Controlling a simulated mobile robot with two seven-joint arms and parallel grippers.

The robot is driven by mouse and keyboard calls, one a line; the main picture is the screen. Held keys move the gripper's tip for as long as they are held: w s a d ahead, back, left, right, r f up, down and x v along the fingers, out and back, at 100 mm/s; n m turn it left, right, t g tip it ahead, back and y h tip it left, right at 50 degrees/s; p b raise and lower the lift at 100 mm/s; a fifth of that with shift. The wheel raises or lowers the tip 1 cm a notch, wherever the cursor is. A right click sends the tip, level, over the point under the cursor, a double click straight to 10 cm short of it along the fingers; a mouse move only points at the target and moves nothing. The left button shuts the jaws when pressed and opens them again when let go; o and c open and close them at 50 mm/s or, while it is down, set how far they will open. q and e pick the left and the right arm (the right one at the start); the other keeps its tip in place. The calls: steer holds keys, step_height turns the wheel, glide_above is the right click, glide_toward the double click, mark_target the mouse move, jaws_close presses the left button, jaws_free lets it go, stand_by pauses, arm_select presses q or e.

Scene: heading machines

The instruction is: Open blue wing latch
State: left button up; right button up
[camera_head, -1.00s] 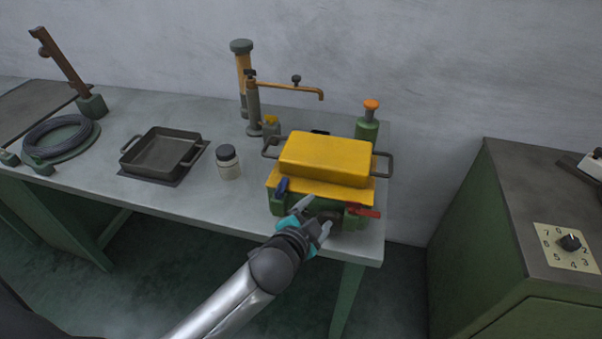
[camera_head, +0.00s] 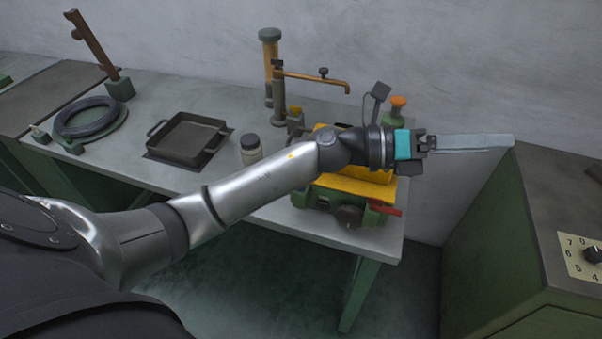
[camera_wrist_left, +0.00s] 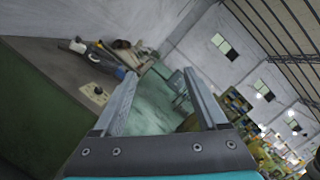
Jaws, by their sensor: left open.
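The green machine (camera_head: 325,203) with its yellow cover (camera_head: 362,188) stands at the right end of the bench. My left forearm crosses in front of it and hides much of the cover. The blue wing latch does not show now; the area at the machine's left front is covered by my arm. A red latch (camera_head: 384,209) shows at its right front. My left gripper (camera_head: 511,141) is past the machine to the right, in the air and pointing right, with nothing in it. In the left wrist view its two fingers (camera_wrist_left: 160,76) stand apart and empty. My right gripper is not seen.
A tap stand (camera_head: 279,100) rises behind. A green cabinet (camera_head: 500,235) with a dial stands right, across a gap.

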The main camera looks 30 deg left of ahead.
arm_select(q)
steer(key=s+a+f+m+g+y, duration=0.1)
steer(key=a+f+m+g+y, duration=0.7)
steer(key=m, duration=0.3)
steer(key=a+r+y, duration=0.1)
steer(key=a+y, duration=0.9)
steer(key=a, duration=1.1)
steer(key=shift+m+g, duration=0.3)
steer(key=shift+m, duration=0.1)
steer(key=f, duration=0.9)
steer(key=f+p, duration=0.1)
steer(key=f, duration=0.4)
steer(key=shift+s+d+f, duration=0.1)
steer(key=shift+d+f, duration=0.15)
steer(key=shift+f, duration=0.05)
jaws_close()
